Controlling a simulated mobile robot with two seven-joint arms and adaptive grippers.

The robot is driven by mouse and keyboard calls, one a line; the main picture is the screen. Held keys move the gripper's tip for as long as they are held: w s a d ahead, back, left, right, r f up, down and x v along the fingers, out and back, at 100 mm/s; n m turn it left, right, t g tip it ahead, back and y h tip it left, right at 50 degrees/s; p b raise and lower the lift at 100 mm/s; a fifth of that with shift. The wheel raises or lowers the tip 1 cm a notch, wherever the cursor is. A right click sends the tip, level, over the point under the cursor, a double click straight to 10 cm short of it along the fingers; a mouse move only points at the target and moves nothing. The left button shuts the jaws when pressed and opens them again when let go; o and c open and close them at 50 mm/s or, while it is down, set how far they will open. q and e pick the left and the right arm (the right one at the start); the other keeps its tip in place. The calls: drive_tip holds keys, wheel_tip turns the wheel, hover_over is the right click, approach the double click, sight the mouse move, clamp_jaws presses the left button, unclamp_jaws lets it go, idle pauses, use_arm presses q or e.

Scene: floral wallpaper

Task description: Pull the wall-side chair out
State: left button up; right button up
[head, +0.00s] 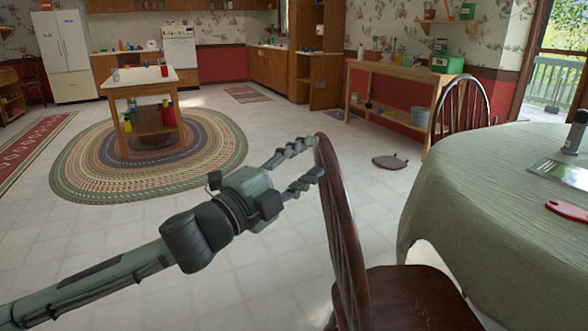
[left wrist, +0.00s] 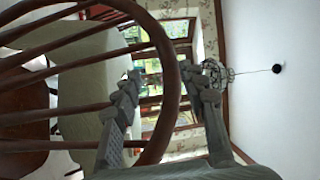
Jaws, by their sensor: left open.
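A dark brown wooden chair (head: 340,235) with a spindle back stands in the near middle, beside the round table (head: 470,195) with its green cloth. Its seat reaches toward the table. My left gripper (head: 318,157) is open at the upper edge of this chair's back. In the left wrist view the curved rim of the chair back (left wrist: 172,85) passes between the two spread fingers of the left gripper (left wrist: 163,73); I cannot tell whether they touch it. A second spindle-back chair (head: 460,105) stands behind the table, nearer the wall with the bench. My right gripper is not in view.
A phone-like item and a red-handled thing (head: 567,210) lie on the table. A wooden bench (head: 395,72) stands along the wall, and a round dark pad (head: 390,161) lies on the floor. Open tiled floor lies left of the near chair, with an oval rug (head: 80,170) and kitchen island (head: 140,85) beyond.

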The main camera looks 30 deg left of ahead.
use_arm(q)
drive_tip(key=shift+v, duration=1.7)
drive_tip(key=w+a+f+n+g+y, duration=0.1)
drive_tip(key=a+f+n+g+y, duration=0.2)
drive_tip(key=f, duration=0.4)
drive_tip(key=a+f+n+y, duration=0.3)
drive_tip(key=a+f+n, duration=0.2)
drive_tip(key=f, duration=0.3)
drive_tip(key=s+a+f+n+g+y, duration=0.1)
drive_tip(key=s+f+n+g, duration=0.2)
drive_tip(key=f, duration=0.6)
drive_tip(key=s+a+f+n+g+y, duration=0.1)
drive_tip(key=s+a+f+n+g, duration=0.15)
drive_tip(key=f, duration=0.65)
drive_tip(key=s+d+f+n+g+h, duration=0.1)
drive_tip(key=s+d+f, duration=0.4)
drive_tip(key=f, duration=0.5)
drive_tip(key=s+d+f+n+g+h, duration=0.1)
drive_tip(key=s+d+f+n+g, duration=0.2)
drive_tip(key=s+f, duration=0.6)
drive_tip(key=s+d+g, duration=0.1)
drive_tip(key=d+g, duration=0.1)
drive_tip(key=g, duration=0.1)
drive_tip(key=shift+d+f, duration=0.25)
drive_tip(key=shift+f, duration=0.15)
